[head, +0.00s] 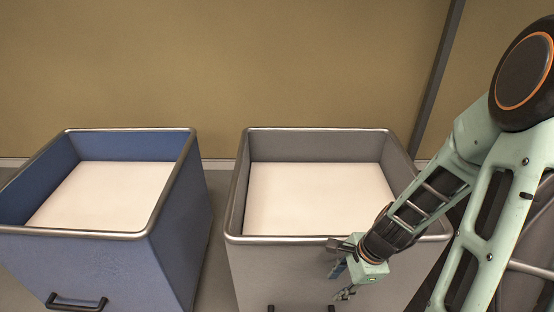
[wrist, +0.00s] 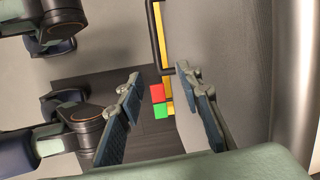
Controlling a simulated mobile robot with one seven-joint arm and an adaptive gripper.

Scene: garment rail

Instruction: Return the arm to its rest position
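My gripper (head: 338,284) hangs at the end of my arm in front of the grey bin's front wall, near its right part, in the head view. In the wrist view its two blue-padded fingers (wrist: 158,85) are spread apart, with nothing held between them. My arm comes down from the upper right of the head view, bent at the elbow, and its forearm covers the grey bin's front right corner.
A grey bin (head: 300,240) with a metal rim and pale inside floor stands close behind my gripper. A blue bin (head: 80,235) stands to its left, a narrow gap between them. A tan wall (head: 220,70) and dark post (head: 437,80) are behind.

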